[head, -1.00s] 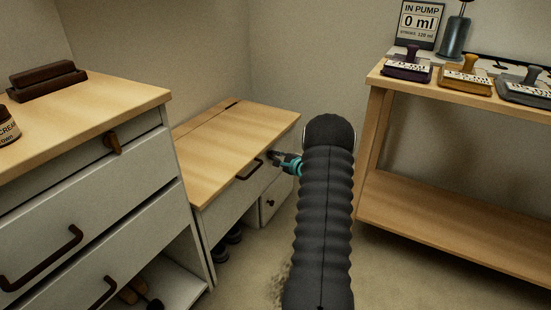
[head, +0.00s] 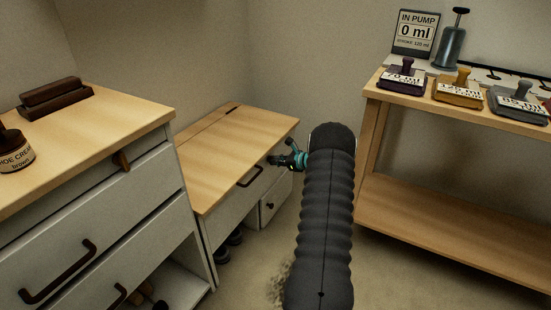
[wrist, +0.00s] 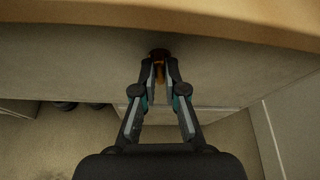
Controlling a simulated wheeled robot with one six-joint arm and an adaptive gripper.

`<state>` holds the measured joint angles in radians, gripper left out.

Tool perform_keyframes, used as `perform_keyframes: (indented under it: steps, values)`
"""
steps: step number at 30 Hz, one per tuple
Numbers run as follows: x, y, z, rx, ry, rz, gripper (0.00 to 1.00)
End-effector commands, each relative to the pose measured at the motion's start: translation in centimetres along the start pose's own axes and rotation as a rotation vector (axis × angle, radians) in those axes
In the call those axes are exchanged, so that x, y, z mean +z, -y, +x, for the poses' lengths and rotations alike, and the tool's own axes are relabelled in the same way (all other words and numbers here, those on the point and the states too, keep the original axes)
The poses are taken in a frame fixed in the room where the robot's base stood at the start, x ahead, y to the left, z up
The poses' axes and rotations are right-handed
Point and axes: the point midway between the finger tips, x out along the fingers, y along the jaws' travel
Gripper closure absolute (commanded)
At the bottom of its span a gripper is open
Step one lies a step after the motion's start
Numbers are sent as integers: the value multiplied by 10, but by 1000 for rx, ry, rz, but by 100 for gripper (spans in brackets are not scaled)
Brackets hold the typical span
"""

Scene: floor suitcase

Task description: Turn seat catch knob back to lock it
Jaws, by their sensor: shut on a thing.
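The low bench has a wooden seat (head: 222,150) with its lid down and a dark bar handle (head: 250,176) on its front. My gripper (head: 274,159) is at the bench front, just under the seat's front edge and right of the bar handle. In the wrist view my gripper (wrist: 159,66) is shut on the small seat catch knob (wrist: 159,72), which shows brownish-orange between the fingertips. The fingers hide much of the knob, and in the head view it cannot be made out. I cannot tell how far it is turned.
A white drawer cabinet (head: 105,195) with a wooden top stands at the left. A wooden shelf table (head: 455,212) with stamp-like blocks and a pump (head: 452,45) stands at the right. A small drawer (head: 272,198) is below my gripper. Floor shows between the furniture.

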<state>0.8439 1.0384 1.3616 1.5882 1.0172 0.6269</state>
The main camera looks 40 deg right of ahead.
Motion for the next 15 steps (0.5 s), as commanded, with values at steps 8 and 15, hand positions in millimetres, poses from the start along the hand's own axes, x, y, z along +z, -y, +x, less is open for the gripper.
perform_keyframes:
  steps: [8, 15]
  values:
    - [0, 1, 0, 53, 0, 128, 100]
    - [0, 1, 0, 71, 0, 172, 100]
